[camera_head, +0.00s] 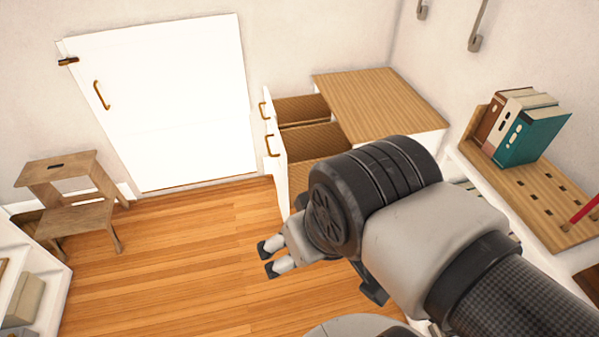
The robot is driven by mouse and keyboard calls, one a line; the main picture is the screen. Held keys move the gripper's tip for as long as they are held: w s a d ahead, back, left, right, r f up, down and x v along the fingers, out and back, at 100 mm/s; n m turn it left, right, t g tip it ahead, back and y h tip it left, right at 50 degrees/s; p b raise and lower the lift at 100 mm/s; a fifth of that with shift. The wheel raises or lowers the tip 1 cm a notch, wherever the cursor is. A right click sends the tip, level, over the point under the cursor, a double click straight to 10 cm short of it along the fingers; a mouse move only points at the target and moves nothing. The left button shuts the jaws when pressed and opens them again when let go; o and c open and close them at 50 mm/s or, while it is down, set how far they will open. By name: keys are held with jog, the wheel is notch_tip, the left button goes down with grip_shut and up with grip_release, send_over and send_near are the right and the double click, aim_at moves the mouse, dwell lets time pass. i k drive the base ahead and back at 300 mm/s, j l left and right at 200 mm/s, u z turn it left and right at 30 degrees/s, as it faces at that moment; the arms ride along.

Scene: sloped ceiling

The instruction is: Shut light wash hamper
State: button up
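A white cabinet with a wooden top (375,98) stands against the back wall; I take it to hold the hamper. No label tells which part is the light wash hamper. My gripper (267,258) is in front of the pull-out, left of its lower front in the picture. Its two fingertips are apart with nothing between them. My arm hides the cabinet's lower front.
A white door (160,105) is shut at the back left. A wooden step stool (72,205) stands at the left. Books (530,137) sit on a wooden shelf (535,200) at the right. The wooden floor (165,255) between is clear.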

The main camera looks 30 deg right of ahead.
aim_at(297, 150)
jog(key=j+z, duration=0.9)
jog(key=j, duration=0.25)
jog(key=i+l+u, duration=0.25)
jog(key=i, duration=0.3)
jog(key=i+l+u, duration=0.3)
jog(key=i+l, duration=0.15)
jog(key=i+l+u, duration=0.25)
jog(key=i+l, duration=0.2)
jog(key=l, duration=0.2)
jog(key=i+l+u, duration=0.3)
jog(key=l, duration=0.3)
jog(key=i, duration=0.1)
